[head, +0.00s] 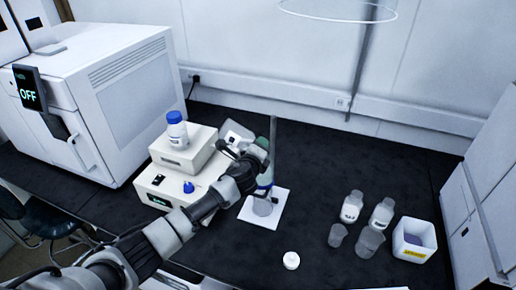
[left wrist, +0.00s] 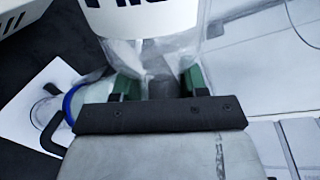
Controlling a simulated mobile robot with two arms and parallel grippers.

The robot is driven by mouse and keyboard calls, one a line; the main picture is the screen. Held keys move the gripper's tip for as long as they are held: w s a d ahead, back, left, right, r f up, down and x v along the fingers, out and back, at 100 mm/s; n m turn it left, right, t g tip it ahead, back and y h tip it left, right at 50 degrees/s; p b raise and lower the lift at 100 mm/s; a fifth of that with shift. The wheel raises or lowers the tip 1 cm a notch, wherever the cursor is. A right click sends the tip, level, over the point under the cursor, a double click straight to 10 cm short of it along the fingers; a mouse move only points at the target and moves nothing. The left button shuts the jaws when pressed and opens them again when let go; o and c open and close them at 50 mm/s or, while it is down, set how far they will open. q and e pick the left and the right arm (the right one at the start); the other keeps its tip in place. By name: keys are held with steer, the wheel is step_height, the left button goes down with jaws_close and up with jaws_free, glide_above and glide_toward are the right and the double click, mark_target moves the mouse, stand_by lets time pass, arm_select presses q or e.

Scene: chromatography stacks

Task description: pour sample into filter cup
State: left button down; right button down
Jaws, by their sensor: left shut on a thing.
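My left gripper (left wrist: 157,88) is shut on a clear container (left wrist: 150,52) with a white label and dark blue lettering, held between green finger pads. In the head view this container (head: 236,133) looks tilted beside the gripper, above the white device. The filter assembly (head: 264,203), clear with a blue ring, stands on a white sheet (head: 247,217) just below and right of the gripper. Its upper part is partly hidden by the gripper. In the left wrist view the blue ring (left wrist: 70,103) shows left of the fingers. I cannot tell whether liquid is flowing. My right gripper is out of view.
A white device (head: 160,187) carries a blue-capped bottle (head: 177,131) behind my arm. Two bottles (head: 351,207) (head: 382,214), two cups (head: 337,235) (head: 369,243) and a white bin (head: 414,228) stand at right. A white cap (head: 291,260) lies in front. The dark bench between is clear.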

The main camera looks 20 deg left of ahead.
mark_target(242, 139)
arm_select(q)
steer(key=shift+a+r+n+h+p, duration=0.3)
steer(key=shift+r+n+p, duration=0.1)
steer(key=shift+n, duration=0.6)
steer(key=shift+a+r+n+h+p, duration=0.2)
steer(key=shift+r+n+h+p, duration=0.1)
steer(key=shift+r+n+p, duration=0.5)
steer(key=shift+a+r+n+p, duration=0.1)
steer(key=shift+r+n+p, duration=0.2)
steer(key=shift+n, duration=0.4)
steer(key=shift+f+h, duration=0.1)
steer(key=shift+h, duration=0.2)
